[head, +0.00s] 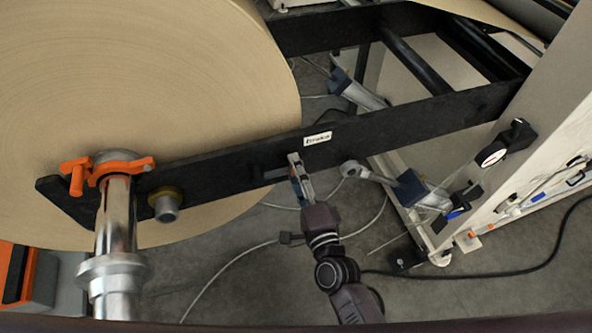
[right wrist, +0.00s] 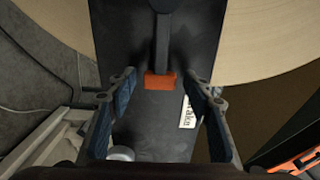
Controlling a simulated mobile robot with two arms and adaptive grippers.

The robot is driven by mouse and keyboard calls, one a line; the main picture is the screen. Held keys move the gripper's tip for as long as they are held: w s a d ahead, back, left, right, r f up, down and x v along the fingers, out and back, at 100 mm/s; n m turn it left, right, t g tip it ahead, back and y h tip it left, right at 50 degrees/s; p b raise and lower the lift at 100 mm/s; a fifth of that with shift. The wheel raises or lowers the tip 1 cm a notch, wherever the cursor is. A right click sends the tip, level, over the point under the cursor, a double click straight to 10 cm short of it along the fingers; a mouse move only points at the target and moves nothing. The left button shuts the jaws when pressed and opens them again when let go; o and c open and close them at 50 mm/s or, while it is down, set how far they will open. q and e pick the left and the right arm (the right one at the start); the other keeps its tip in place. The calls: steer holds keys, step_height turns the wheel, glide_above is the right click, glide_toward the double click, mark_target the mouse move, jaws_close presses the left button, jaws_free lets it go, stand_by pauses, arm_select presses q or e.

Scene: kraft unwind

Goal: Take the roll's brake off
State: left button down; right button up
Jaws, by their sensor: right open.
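The kraft roll (head: 150,70) fills the left of the head view. A black beam (head: 400,128) runs across its face and carries a white label (head: 317,138) that seems to read "brake". A dark lever (right wrist: 162,38) with an orange end (right wrist: 160,81) lies along the beam; in the head view the lever (head: 268,172) points right, towards my gripper. My right gripper (head: 297,172) is open at the lever's end. In the right wrist view its fingers (right wrist: 162,92) stand on either side of the orange end, with gaps on both sides. My left gripper is not in view.
An orange clamp (head: 108,170) holds a metal shaft (head: 117,215) at the beam's left end. A pale machine frame (head: 540,150) with gauges stands at the right. The floor (head: 240,290) shows left of my arm.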

jaws_close()
stand_by(0.3)
